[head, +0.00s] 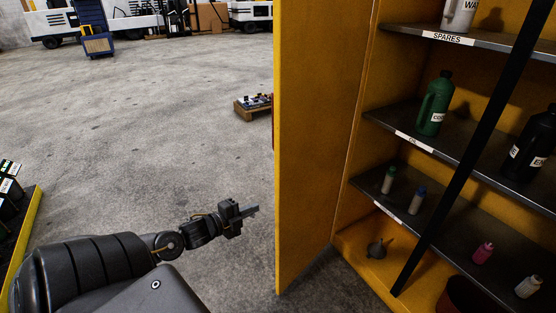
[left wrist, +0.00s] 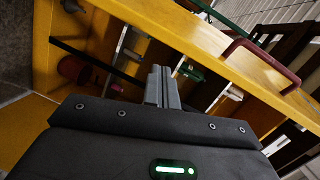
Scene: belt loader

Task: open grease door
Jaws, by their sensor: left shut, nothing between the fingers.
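The yellow cabinet (head: 368,90) stands on the right in the head view, its shelves exposed. Its yellow door (head: 318,130) stands swung out on the left side, well open. A red handle (left wrist: 262,62) sits on a yellow panel in the left wrist view, and a green handle (left wrist: 222,18) shows farther up. I cannot read any grease label on the door. My left gripper (head: 250,210) is shut and empty, left of the door's free edge and apart from it in the picture. Its fingers also show in the left wrist view (left wrist: 163,86). My right gripper is out of view.
Shelves hold a green jug (head: 434,105), a dark jug (head: 532,148) and small bottles. A dark slanted bar (head: 470,150) crosses the cabinet front. A low wooden pallet (head: 252,108) stands behind the door. Open concrete floor (head: 150,130) lies to the left.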

